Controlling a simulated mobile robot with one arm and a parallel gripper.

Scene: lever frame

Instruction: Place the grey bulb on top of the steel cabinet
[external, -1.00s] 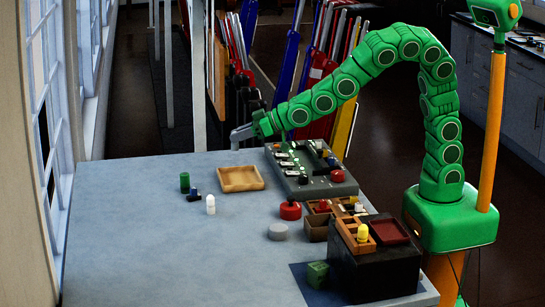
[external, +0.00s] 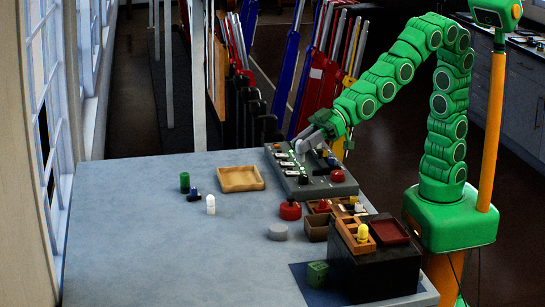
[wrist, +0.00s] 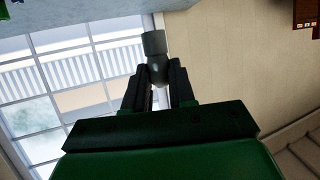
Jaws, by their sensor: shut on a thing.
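My gripper (external: 304,144) is above the far part of the grey switch panel, its fingers pointing left and slightly down in the external view. In the wrist view my gripper (wrist: 160,88) is shut on the grey bulb (wrist: 154,44), which sticks out past the fingertips with its rounded part between them. In the external view the bulb is hard to tell from the grey fingers. A dark cabinet-like box (external: 375,278) stands at the front right of the table; I cannot tell for sure that it is the steel cabinet.
The dark box carries a wooden rack with a yellow bulb (external: 362,234) and a red tray (external: 388,231). The switch panel (external: 325,187), a red button (external: 290,210) and a grey disc (external: 278,232) stand nearby. A white bulb (external: 210,205) stands left; the table's front left is clear.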

